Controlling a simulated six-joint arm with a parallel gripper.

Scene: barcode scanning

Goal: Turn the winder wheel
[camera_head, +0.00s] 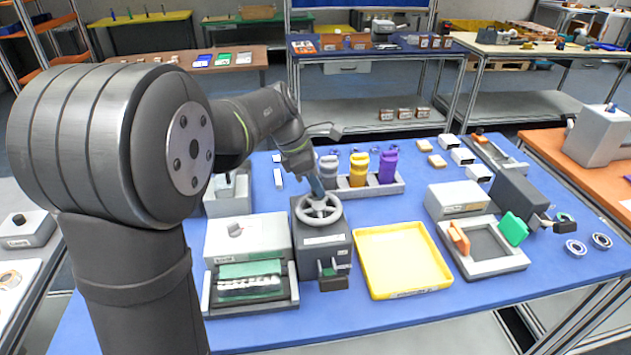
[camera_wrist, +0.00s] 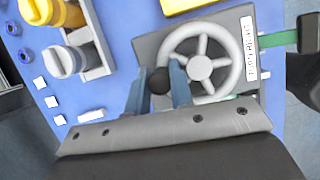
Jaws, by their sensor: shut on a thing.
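The winder wheel (camera_head: 319,207) is a light grey spoked handwheel on top of a dark grey winder box (camera_head: 322,253) near the middle of the blue table. In the wrist view the wheel (camera_wrist: 225,67) shows its rim, spokes and round hub. My gripper (camera_wrist: 159,82) has its two blue-grey fingers on either side of a dark round knob (camera_wrist: 159,80) at the wheel's rim, and is shut on it. In the head view my gripper (camera_head: 316,190) reaches down to the wheel's far side; the knob is hidden there.
A yellow tray (camera_head: 403,260) lies just right of the winder. A grey machine with a green panel (camera_head: 249,270) stands close on its left. A rack with grey, yellow and purple bottles (camera_head: 388,166) stands behind. Several small white boxes lie farther right.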

